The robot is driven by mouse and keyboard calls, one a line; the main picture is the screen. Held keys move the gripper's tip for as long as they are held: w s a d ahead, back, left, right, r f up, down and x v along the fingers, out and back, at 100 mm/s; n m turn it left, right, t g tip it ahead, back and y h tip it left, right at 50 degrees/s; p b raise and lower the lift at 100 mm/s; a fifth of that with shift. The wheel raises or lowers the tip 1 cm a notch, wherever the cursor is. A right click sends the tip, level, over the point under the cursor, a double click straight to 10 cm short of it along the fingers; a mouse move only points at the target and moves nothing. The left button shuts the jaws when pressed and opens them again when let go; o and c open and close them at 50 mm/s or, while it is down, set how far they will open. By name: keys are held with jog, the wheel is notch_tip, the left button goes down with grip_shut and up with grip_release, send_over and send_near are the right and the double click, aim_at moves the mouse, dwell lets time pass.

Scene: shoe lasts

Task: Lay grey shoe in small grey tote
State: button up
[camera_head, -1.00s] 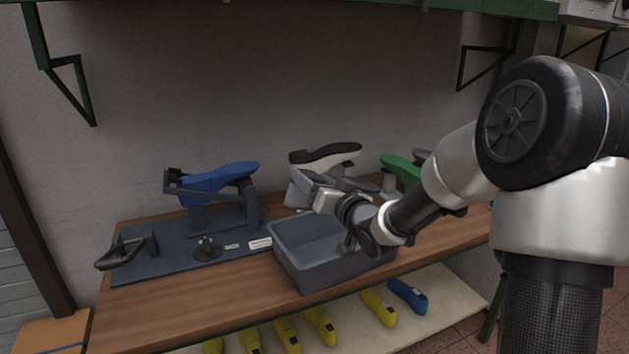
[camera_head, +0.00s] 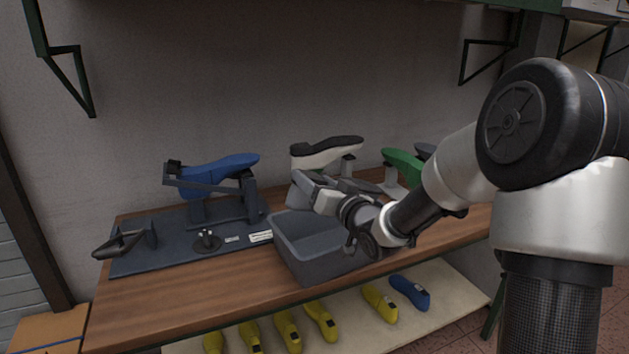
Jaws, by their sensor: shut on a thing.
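The small grey tote (camera_head: 312,262) stands at the front of the wooden bench, with its right end partly behind my wrist. My gripper (camera_head: 308,187) is above the tote's back edge and is shut. A dark grey tapered shape (camera_head: 366,187) shows just behind and right of the gripper. It looks like the grey shoe in the jaws, but the gripper and wrist hide most of it and the grip itself. I cannot tell whether it touches the tote.
A blue shoe (camera_head: 222,172) sits in a dark fixture at left. A white shoe with black top (camera_head: 327,153) and a green shoe (camera_head: 402,163) stand on holders behind. Several yellow shoes (camera_head: 320,322) lie on the shelf below.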

jog(key=shift+f+b, duration=1.85)
jog(key=shift+f, duration=0.35)
jog(key=o, duration=1.4)
jog(key=b+v, duration=0.1)
jog(key=v, duration=1.6)
jog(key=shift+s+d, duration=0.15)
jog(key=shift+s, duration=0.05)
jog(key=shift+w, duration=0.1)
